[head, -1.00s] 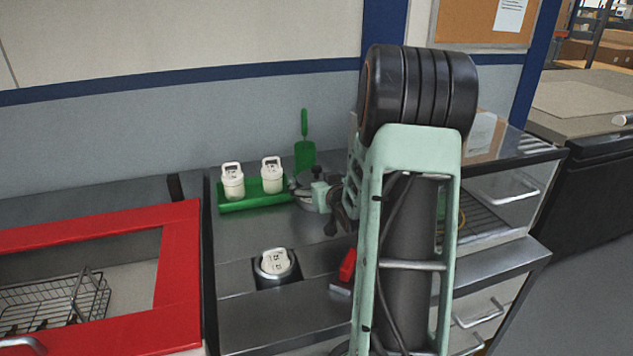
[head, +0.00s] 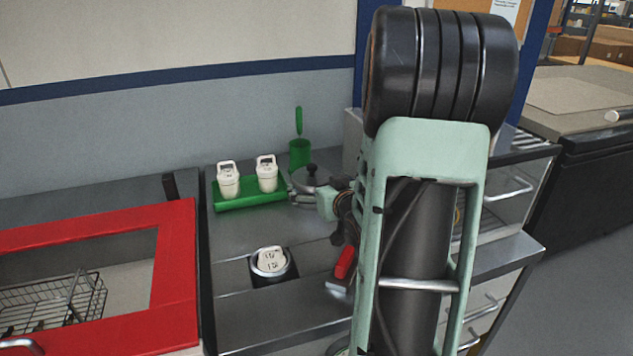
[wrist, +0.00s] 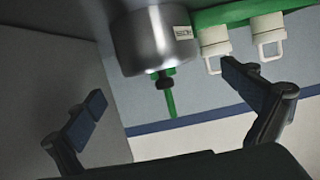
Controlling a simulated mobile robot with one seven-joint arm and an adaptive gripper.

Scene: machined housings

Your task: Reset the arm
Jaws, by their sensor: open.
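My arm reaches over the counter, and much of my gripper (head: 303,193) is hidden behind it in the head view. In the wrist view my gripper (wrist: 168,104) has its two fingers wide apart with nothing between them. A metal vessel (wrist: 150,45) with a label and a dark knob shows beyond the fingers; in the head view a round metal lid (head: 312,180) with a dark knob lies beside my gripper. I cannot tell whether they touch.
Two white housings (head: 228,182) (head: 267,175) stand on a green tray (head: 250,198). A third white housing (head: 271,261) sits in a dark round holder (head: 287,274). A green container (head: 299,152) stands behind. A red block (head: 345,262) and red-framed basin (head: 178,270) are nearby.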

